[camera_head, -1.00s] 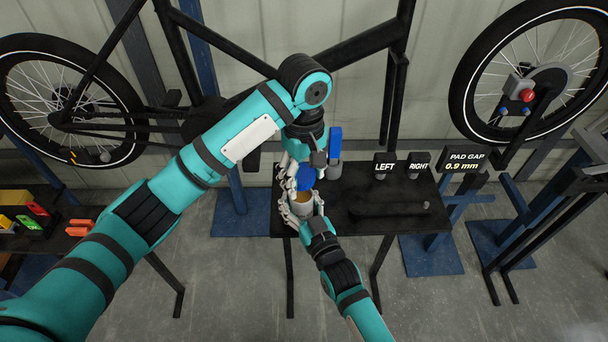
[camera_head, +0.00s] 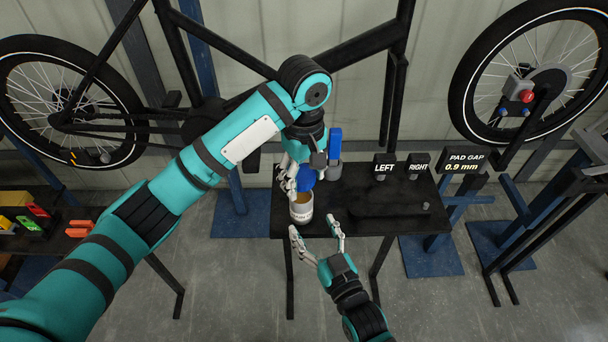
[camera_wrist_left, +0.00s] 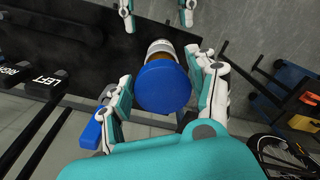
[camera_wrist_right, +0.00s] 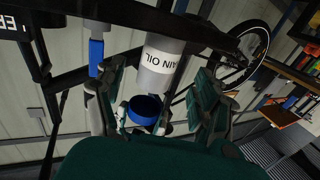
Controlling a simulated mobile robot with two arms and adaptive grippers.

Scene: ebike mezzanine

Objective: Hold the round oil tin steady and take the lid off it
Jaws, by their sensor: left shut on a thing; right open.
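The round oil tin (camera_head: 301,210) stands on the black table with its tan open top showing. Its printed label shows in the right wrist view (camera_wrist_right: 160,62). My left gripper (camera_head: 305,173) is shut on the blue lid (camera_head: 304,180), which is off the tin, above and just behind its mouth. The lid (camera_wrist_left: 163,88) fills the space between the fingers in the left wrist view and hides part of the tin (camera_wrist_left: 161,48). My right gripper (camera_head: 317,227) is open and empty in front of the tin, apart from it.
A blue-topped grey item (camera_head: 335,148) stands behind the lid. LEFT (camera_head: 384,166) and RIGHT (camera_head: 419,166) blocks and a pad gap display (camera_head: 466,161) are to the right. The black table (camera_head: 385,215) has free room at right. A bike frame hangs behind.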

